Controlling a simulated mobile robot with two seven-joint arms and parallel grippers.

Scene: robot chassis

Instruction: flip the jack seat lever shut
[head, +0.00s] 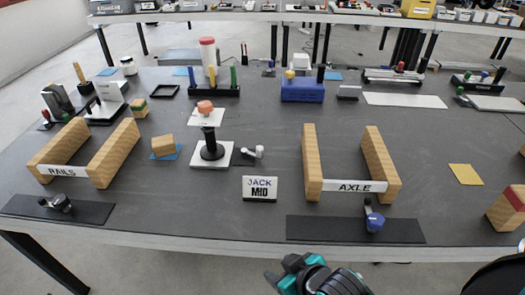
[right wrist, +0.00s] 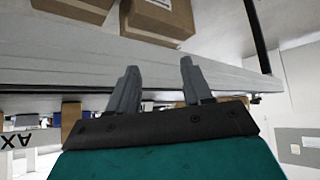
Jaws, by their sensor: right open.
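My right gripper (head: 285,272) is at the bottom edge of the head view, apart from the jack and short of the table's front edge. In the right wrist view its two fingers (right wrist: 160,85) are apart with nothing between them. My left gripper is not in view.
Wooden rails (head: 115,153) stand at left, and the AXLE blocks (head: 312,160) at right. Dark mats with small clamps, one blue (head: 373,220), lie along the front edge. Holders and a blue box (head: 302,90) line the back. Cardboard boxes (right wrist: 158,18) show in the wrist view.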

